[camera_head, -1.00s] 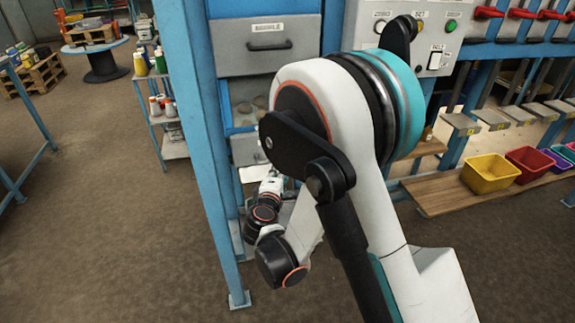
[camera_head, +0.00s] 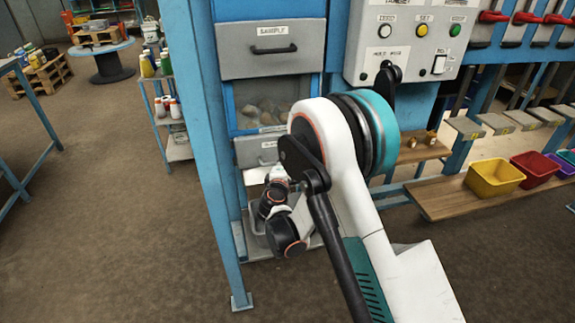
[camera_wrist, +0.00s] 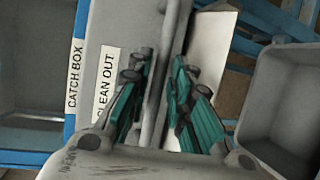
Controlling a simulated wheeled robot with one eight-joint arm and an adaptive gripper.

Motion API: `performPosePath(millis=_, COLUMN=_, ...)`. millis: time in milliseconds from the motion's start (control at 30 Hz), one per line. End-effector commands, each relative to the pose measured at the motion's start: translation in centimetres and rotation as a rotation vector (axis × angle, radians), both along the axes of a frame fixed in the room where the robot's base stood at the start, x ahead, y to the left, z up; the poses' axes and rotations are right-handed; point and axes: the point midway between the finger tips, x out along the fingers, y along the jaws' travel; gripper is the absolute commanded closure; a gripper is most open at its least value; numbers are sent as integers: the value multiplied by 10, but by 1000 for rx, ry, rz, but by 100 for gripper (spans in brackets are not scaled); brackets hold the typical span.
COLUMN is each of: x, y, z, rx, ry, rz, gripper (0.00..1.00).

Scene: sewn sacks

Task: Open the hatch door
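The grey hatch door (camera_head: 250,153) with a small label is low on the blue cabinet, below a stone-filled window; my arm partly covers it. In the wrist view a grey panel labelled CLEAN OUT (camera_wrist: 97,60) is close in front of my gripper (camera_wrist: 162,75). A grey bar, apparently the handle, runs between the two teal fingers. The fingers are spread on either side of the bar; firm contact is not visible. In the head view my gripper is hidden behind my arm. The door looks shut.
A blue post (camera_head: 205,150) stands close left of my arm. A SAMPLE drawer (camera_head: 271,60) is above, and a button panel (camera_head: 410,45) is at upper right. A wooden shelf (camera_head: 440,205) holds coloured bins at right. The floor at left is clear.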

Motion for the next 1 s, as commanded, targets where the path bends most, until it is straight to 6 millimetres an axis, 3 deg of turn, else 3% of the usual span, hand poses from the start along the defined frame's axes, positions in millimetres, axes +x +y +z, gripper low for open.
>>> performPosePath(millis=200, x=14, y=-1, z=-3, rx=0, ry=-1, rz=1, gripper=80)
performPosePath(millis=467, x=15, y=-1, z=-2, rx=0, ry=0, rz=1, gripper=80)
performPosePath(millis=567, x=15, y=-1, z=-2, rx=0, ry=0, rz=1, gripper=98)
performPosePath(millis=600, x=15, y=-1, z=-2, rx=0, ry=0, rz=1, gripper=100)
performPosePath(millis=1000, x=19, y=0, z=-3, rx=1, ry=0, rz=-35, gripper=100)
